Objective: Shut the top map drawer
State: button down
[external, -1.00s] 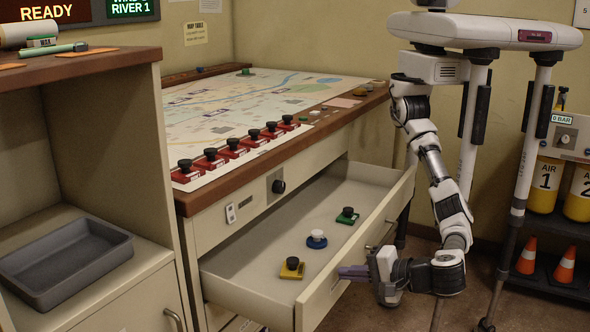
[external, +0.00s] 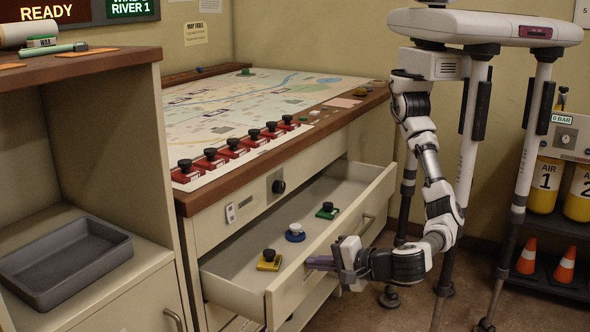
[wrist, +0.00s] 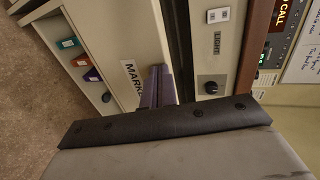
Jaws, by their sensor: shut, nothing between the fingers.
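The top map drawer (external: 288,293) stands partly out of the map table. The fingers are shut and empty. In the wrist view the shut fingers (wrist: 158,87) lie beside the drawer front (wrist: 115,35), over part of a label starting "MARK".
The map table top (external: 250,105) carries several red blocks with black knobs along its edge. A cabinet with a grey tray (external: 65,262) stands at the left. Air cylinders and cones (external: 564,265) are on a rack at the right.

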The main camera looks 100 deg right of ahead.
jog(key=w+d+p, duration=0.2)
jog(key=w+d, duration=1.2)
jog(key=shift+w+d, duration=0.15)
jog(key=shift+d, duration=0.05)
jog(key=shift+d+r, duration=0.1)
jog(key=v, duration=0.9)
jog(key=f+b+v, duration=0.1)
jog(key=v, duration=0.4)
jog(key=shift+s+a, duration=0.25)
jog(key=shift+a, duration=0.15)
